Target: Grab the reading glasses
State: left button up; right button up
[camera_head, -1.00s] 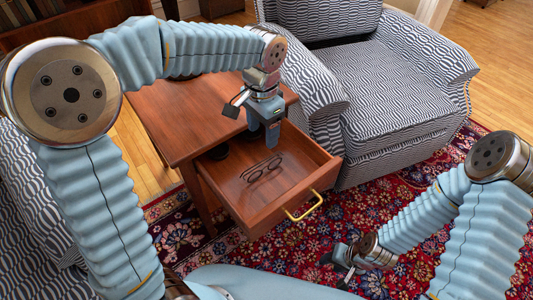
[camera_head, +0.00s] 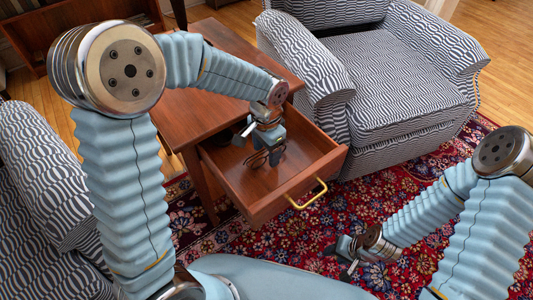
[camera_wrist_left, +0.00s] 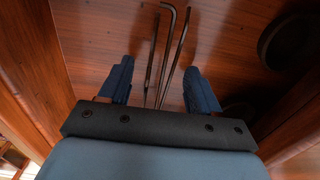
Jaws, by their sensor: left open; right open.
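The reading glasses (camera_head: 258,159), thin and dark-framed, are in the open wooden drawer (camera_head: 323,165). My left gripper (camera_head: 260,148) is down inside the drawer at the glasses and partly hides them. In the left wrist view, the thin dark parts of the glasses (camera_wrist_left: 166,45) lie between the two blue fingers (camera_wrist_left: 157,72), with a gap to each finger. The left gripper is open. My right gripper (camera_head: 346,257) is open and empty above the rug, to the right of the drawer.
A dark round object (camera_wrist_left: 284,40) lies in the drawer beside the glasses. The drawer has a yellow handle (camera_head: 306,195) and belongs to a wooden side table (camera_head: 195,105). A patterned armchair (camera_head: 385,90) stands close on the right. The red rug (camera_head: 300,245) is open in front.

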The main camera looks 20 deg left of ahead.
pick_arm(q)
jog(key=shift+c, duration=0.2)
jog(key=c, duration=0.6)
jog(key=shift+c, duration=0.2)
jog(key=shift+r, duration=0.15)
